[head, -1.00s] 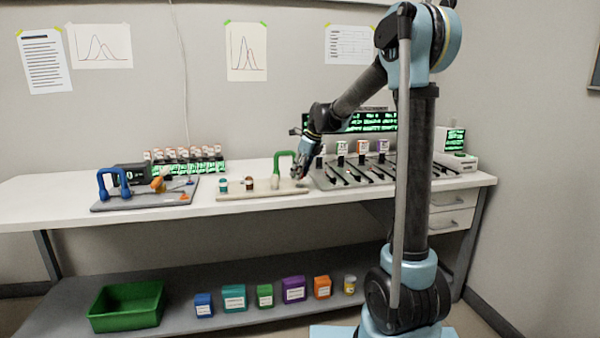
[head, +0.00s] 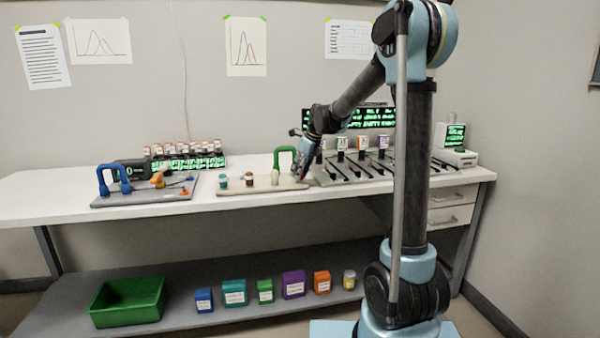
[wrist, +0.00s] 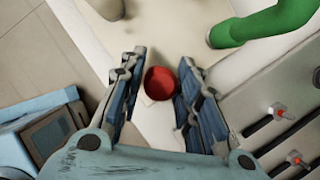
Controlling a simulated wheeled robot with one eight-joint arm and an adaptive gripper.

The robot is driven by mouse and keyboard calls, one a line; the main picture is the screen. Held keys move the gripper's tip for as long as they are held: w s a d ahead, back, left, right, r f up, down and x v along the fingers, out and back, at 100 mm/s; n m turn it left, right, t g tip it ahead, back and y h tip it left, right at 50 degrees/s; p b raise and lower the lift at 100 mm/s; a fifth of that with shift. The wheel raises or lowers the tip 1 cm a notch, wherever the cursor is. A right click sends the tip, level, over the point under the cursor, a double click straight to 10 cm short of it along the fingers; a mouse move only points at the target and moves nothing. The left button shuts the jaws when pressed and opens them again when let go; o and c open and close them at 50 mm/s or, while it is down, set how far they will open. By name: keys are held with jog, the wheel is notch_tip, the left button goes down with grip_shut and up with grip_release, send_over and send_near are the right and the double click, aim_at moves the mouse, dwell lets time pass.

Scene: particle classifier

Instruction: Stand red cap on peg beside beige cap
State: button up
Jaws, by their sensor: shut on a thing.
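The red cap (wrist: 159,83) sits between the two fingers of my gripper (wrist: 160,90) in the wrist view, and the gripper is shut on it. In the head view my gripper (head: 302,177) is low at the right end of the beige board (head: 262,188), and the red cap is too small to tell there. A small beige upright piece (head: 275,178), probably the beige cap, stands on the board left of my gripper. Whether a peg is under it cannot be told, and no bare peg is clearly visible.
A green arch handle (head: 284,152) rises close behind my gripper; its foot (wrist: 222,35) shows in the wrist view. A teal-topped piece (head: 223,181) and a dark red one (head: 249,180) stand on the board's left. A slotted grey panel (head: 345,174) lies to the right.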

jog(key=shift+f, duration=0.3)
jog(key=o, duration=1.1)
jog(key=shift+o, duration=0.2)
jog(key=shift+r, duration=0.15)
jog(key=v, duration=1.1)
jog(key=shift+d+r, duration=0.25)
jog(key=shift+r, duration=0.05)
